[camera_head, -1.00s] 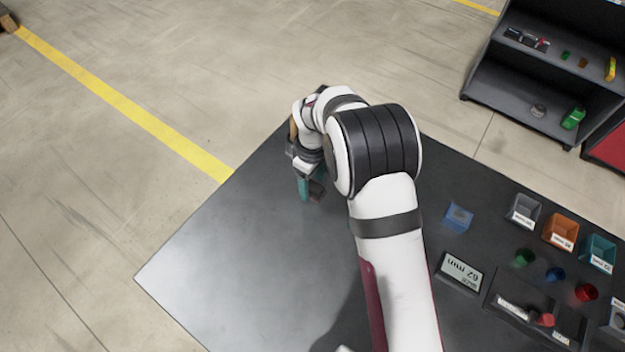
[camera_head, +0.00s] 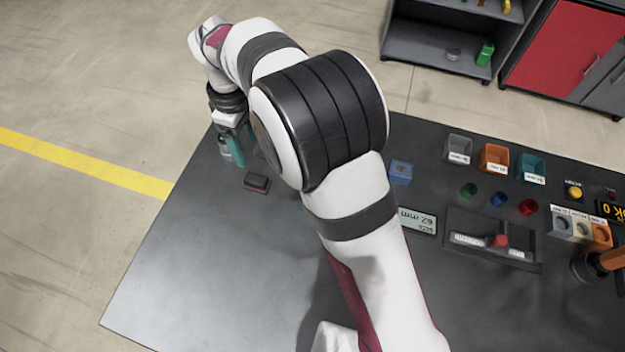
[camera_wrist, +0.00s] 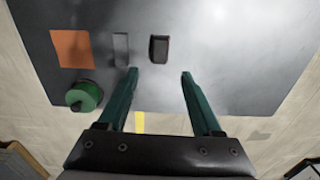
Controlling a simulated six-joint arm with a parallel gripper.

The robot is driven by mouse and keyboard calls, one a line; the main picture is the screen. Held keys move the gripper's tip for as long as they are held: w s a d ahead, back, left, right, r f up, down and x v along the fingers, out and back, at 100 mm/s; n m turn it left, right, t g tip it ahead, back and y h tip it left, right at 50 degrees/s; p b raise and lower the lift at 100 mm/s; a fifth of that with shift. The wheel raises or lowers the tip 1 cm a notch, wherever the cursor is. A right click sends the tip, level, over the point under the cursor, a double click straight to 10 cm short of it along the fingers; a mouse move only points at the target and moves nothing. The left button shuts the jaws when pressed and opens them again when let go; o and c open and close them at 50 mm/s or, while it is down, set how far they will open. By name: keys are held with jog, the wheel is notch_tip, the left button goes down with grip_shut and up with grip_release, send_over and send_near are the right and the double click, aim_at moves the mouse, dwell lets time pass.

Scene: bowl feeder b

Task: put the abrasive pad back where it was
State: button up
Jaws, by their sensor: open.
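A small dark block with a reddish lower edge, which looks like the abrasive pad (camera_head: 257,182), lies flat on the dark table near its far left edge. In the wrist view the dark block (camera_wrist: 159,48) lies beyond the fingertips, roughly in line with the gap between them. My gripper (camera_head: 236,152) is at the table's far left corner, up and left of the block and apart from it. In the wrist view my gripper (camera_wrist: 159,73) has its green fingers spread with nothing between them.
The wrist view shows an orange square (camera_wrist: 72,48), a grey strip (camera_wrist: 121,50) and a round green object (camera_wrist: 84,96) near the block. The table's front left is clear.

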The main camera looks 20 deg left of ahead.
jog(key=s+d+r+m, duration=0.2)
jog(key=d+r+m, duration=0.35)
jog(key=d, duration=0.45)
jog(key=s+d+r+m, duration=0.1)
jog(key=d+r+m, duration=0.4)
jog(key=d, duration=0.5)
jog(key=s+d+f+m+y, duration=0.1)
jog(key=s+d+m, duration=0.4)
jog(key=s, duration=0.3)
jog(key=s+d+f+m, duration=0.2)
jog(key=s+d+m, duration=0.4)
jog(key=s+m, duration=0.1)
jog(key=shift+s+m+y, duration=0.35)
jog(key=shift+m+y, duration=0.05)
jog(key=shift+m, duration=0.05)
